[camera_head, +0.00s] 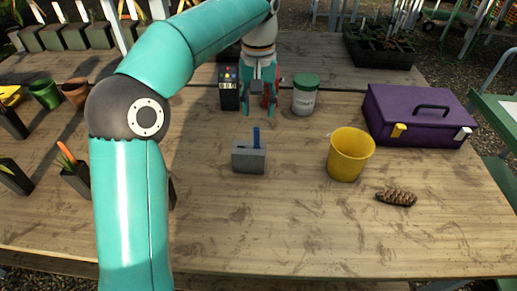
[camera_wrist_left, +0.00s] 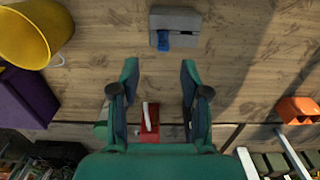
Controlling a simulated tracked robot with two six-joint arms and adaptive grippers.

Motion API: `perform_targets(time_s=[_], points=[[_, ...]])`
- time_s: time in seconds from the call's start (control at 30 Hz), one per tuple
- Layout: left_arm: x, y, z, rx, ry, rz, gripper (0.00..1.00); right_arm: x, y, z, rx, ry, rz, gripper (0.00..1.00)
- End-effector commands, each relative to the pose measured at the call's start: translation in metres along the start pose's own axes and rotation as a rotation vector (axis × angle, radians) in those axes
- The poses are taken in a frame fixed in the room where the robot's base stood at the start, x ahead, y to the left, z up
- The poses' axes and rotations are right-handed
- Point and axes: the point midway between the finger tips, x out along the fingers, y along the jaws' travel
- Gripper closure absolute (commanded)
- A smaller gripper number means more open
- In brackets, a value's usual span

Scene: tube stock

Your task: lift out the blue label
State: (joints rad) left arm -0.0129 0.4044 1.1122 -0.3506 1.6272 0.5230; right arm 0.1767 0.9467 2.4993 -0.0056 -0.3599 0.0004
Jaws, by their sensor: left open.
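The blue label (camera_head: 256,137) stands upright in a slot of a small grey block (camera_head: 248,160) in the middle of the table. In the left wrist view the blue label (camera_wrist_left: 178,40) shows at the lower edge of the grey block (camera_wrist_left: 175,20). My left gripper (camera_head: 259,110) is open, behind the block in the head view, pointing down. In the left wrist view its fingers (camera_wrist_left: 158,75) are spread apart, with the label beyond their tips and nothing held. My right gripper is not in view.
A yellow bucket (camera_head: 350,155), a pine cone (camera_head: 396,198) and a purple toolbox (camera_head: 415,117) are on the right. A black box with dials (camera_head: 228,88) and a green-lidded tub (camera_head: 305,97) flank my gripper. A red object (camera_wrist_left: 149,122) shows between the fingers.

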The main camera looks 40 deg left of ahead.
Motion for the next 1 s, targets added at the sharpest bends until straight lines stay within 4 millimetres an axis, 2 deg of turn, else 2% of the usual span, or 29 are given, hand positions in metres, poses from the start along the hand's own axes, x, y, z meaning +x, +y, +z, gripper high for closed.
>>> perform_targets(time_s=[0.03, 0.1, 0.37, 0.6, 0.7, 0.97, 1.0], points=[[0.010, -0.001, 0.000, -0.001, -0.002, -0.001, 0.54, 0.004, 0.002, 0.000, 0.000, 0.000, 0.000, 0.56], [0.018, -0.001, 0.000, -0.001, -0.001, -0.001, 0.54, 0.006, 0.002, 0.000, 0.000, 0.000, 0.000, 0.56], [0.034, -0.002, -0.001, -0.003, 0.000, 0.000, 0.54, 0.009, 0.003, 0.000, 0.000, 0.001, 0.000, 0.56], [0.067, -0.006, -0.004, -0.003, -0.002, -0.001, 0.54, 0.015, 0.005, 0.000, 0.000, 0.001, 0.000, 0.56], [0.076, -0.006, -0.004, -0.003, -0.001, 0.000, 0.54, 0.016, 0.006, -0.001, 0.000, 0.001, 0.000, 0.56], [0.078, -0.005, -0.004, -0.004, 0.001, 0.001, 0.54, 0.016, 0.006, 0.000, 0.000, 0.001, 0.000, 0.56], [0.078, -0.005, -0.004, -0.004, 0.001, 0.001, 0.59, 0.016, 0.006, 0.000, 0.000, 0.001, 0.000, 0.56]])
